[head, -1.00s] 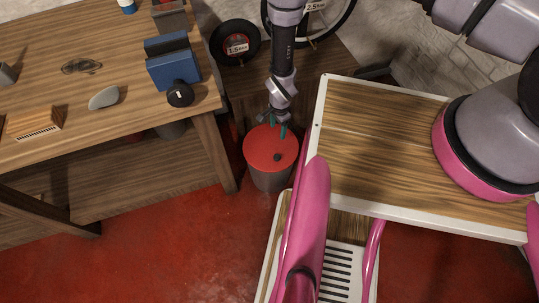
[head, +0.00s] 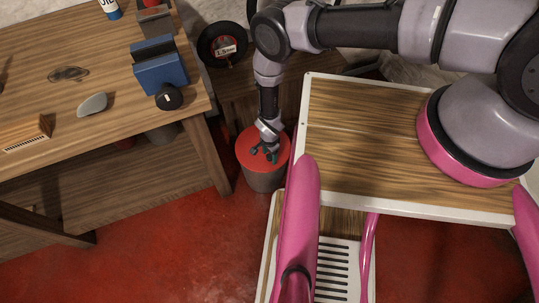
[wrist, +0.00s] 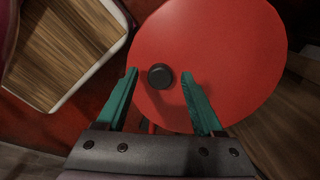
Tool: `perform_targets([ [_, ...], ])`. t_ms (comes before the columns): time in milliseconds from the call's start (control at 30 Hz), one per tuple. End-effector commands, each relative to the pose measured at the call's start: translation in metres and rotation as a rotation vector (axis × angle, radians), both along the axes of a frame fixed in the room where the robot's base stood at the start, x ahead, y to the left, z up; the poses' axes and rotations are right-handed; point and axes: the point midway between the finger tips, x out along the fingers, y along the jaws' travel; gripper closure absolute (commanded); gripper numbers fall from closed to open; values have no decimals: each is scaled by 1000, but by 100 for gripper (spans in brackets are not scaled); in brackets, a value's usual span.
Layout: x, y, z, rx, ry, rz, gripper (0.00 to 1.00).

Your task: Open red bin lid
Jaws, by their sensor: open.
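The red bin lid (head: 255,143) lies flat on a grey bin (head: 264,181) on the floor between the workbench and my platform. In the wrist view the red lid (wrist: 225,45) fills much of the upper middle, with a round black knob (wrist: 160,76) on it. My gripper (head: 265,155) is over the lid in the head view and hides the knob there. In the wrist view my gripper (wrist: 158,85) is open, its green fingers on either side of the knob. The knob is near the fingertip line, nearer the left finger. I cannot tell whether the fingers touch the lid.
A wooden workbench (head: 60,110) stands to the left, its leg (head: 206,155) close to the bin. A blue holder (head: 160,70) and a black knob-like item (head: 169,97) sit at its right edge. Weight plates (head: 222,44) stand behind. Red floor (head: 160,230) is clear in front.

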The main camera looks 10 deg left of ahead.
Motion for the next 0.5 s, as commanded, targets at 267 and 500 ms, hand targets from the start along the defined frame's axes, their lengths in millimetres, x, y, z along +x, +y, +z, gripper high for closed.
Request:
perform_targets([
  [267,0,0,-2,0,0,1,31],
  [500,0,0,-2,0,0,1,100],
])
